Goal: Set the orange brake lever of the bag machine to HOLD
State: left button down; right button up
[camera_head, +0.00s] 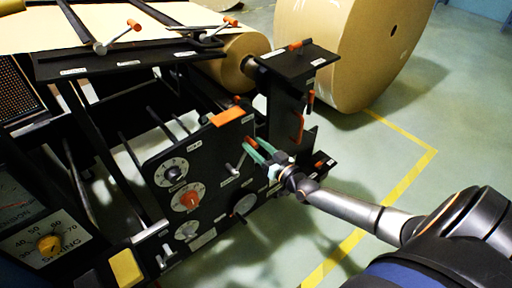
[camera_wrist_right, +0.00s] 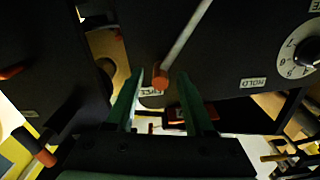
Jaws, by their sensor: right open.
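The brake lever, a silver rod (camera_wrist_right: 187,38) with an orange tip (camera_wrist_right: 160,79), is on the black side panel of the bag machine. Its tip lies over a partly hidden label (camera_wrist_right: 152,91), apart from the HOLD label (camera_wrist_right: 253,82) to its right in the wrist view. My right gripper (camera_head: 250,148) has green fingers and is at the panel. In the wrist view the fingers stand open on either side of the orange tip; whether they touch it I cannot tell. In the head view the fingers partly hide the lever. My left gripper is not in view.
Left of the lever, the panel carries several dials, one with a red knob (camera_head: 190,199). A black bracket post (camera_head: 289,95) with orange handles stands behind my gripper. A big kraft roll (camera_head: 345,45) stands at the back. The floor at right is clear, with yellow lines (camera_head: 405,180).

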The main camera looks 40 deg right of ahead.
grip_shut()
dwell(0.5)
dwell(1.0)
